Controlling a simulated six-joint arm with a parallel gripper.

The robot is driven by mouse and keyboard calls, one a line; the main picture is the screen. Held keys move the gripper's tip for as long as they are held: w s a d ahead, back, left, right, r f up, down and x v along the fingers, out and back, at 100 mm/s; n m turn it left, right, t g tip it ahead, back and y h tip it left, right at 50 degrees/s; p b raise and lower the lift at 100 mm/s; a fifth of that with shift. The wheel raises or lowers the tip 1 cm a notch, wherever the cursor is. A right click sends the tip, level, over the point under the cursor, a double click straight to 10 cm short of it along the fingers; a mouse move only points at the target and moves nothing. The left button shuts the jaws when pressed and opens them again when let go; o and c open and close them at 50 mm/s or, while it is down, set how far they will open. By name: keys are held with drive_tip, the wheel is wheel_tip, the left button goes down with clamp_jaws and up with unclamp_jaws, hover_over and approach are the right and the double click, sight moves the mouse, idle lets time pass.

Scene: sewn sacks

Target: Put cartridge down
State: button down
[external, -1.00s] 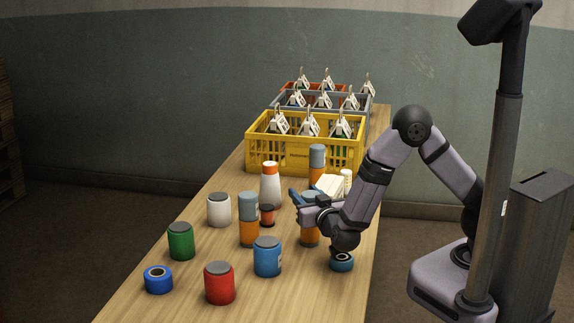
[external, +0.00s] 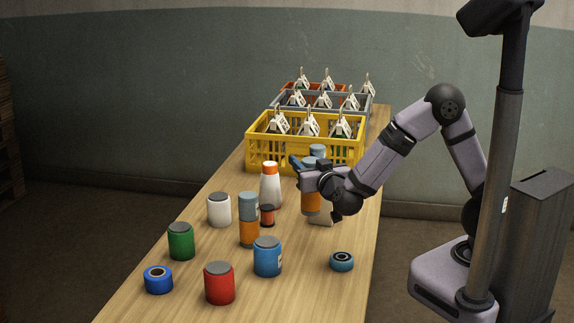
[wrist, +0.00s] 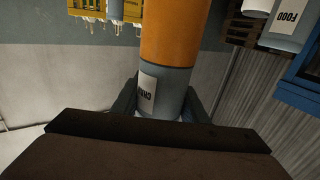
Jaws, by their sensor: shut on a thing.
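My gripper (external: 300,166) is shut on an orange cartridge with a grey-blue end (external: 311,201). In the wrist view the fingers (wrist: 163,104) clasp the grey-blue, labelled end of this cartridge (wrist: 176,35), and its orange body runs away from the gripper. In the external view it stands upright, orange part down, and appears raised above the table (external: 190,285). A similar grey and orange cartridge (external: 249,221) stands on the table to the left. Another grey top (external: 317,150) shows behind the gripper.
A white bottle with an orange cap (external: 270,187) and a small dark-red piece (external: 267,215) are close left. Green, red, white and blue cans (external: 267,257) stand nearer, with a teal ring (external: 342,261) at right. A yellow crate (external: 305,150) is behind.

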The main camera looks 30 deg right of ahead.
drive_tip(key=w+d+r+m+g+h+p, duration=0.1)
drive_tip(key=w+d+r+m+h+p, duration=0.2)
drive_tip(key=d+r, duration=0.5)
drive_tip(key=w+d+r+m+g+h+p, duration=0.1)
drive_tip(key=w+d+r+g+h+p, duration=0.15)
drive_tip(key=w+d+p, duration=0.6)
drive_tip(key=shift+a+n+t+y+b, duration=0.9)
drive_tip(key=shift+n+t+y+b, duration=0.3)
drive_tip(key=shift+b, duration=0.85)
wheel_tip(320, 180, down, 10)
drive_tip(key=shift+s+r+p, duration=0.15)
drive_tip(key=shift+p, duration=0.15)
drive_tip(key=shift+f, duration=0.2)
drive_tip(key=c, duration=1.1)
unclamp_jaws()
